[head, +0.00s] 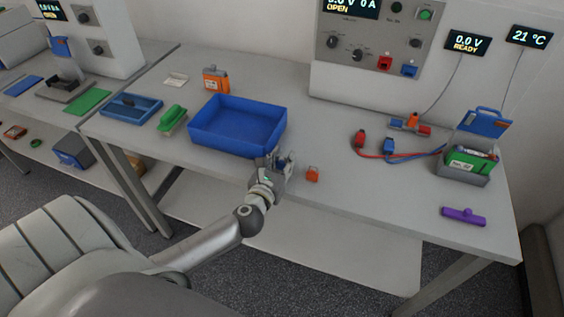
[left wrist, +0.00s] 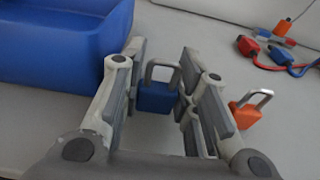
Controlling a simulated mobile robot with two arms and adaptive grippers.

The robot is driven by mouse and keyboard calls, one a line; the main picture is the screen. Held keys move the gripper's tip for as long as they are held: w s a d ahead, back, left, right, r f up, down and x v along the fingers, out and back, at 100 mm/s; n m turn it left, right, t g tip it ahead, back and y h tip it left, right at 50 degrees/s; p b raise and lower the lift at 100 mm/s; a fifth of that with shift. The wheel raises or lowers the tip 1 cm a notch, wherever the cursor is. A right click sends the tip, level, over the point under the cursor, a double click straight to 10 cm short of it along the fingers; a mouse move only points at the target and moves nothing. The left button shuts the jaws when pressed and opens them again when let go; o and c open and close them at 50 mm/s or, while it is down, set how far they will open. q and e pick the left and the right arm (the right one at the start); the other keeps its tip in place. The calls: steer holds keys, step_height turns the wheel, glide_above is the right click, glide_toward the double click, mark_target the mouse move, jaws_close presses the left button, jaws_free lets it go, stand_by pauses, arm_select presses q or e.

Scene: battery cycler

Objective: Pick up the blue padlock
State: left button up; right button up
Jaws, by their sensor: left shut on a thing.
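The blue padlock (left wrist: 155,97) is between the fingers of my left gripper (left wrist: 165,85) in the left wrist view, with its metal shackle up. The gripper is shut on it. In the head view my left gripper (head: 284,164) is at the front of the table, just right of the blue tray, and mostly hides the padlock. I cannot tell whether the padlock touches the table. An orange padlock (head: 312,174) stands just right of the gripper; it also shows in the left wrist view (left wrist: 246,115). My right gripper is not in view.
The blue tray (head: 196,146) is empty and close left of the gripper. A green-handled brush (head: 173,119) and a blue holder (head: 131,107) are further left. Red and blue leads (head: 388,148), a battery in a grey holder (head: 470,164) and a purple tool (head: 463,215) are on the right.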

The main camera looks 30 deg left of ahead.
arm_select(q)
step_height(320, 180, up, 3)
steer(key=shift+f, duration=0.15)
steer(key=s+a+r, duration=0.5)
steer(key=s+r, duration=0.4)
steer(key=s, duration=0.4)
steer(key=shift+r, duration=0.35)
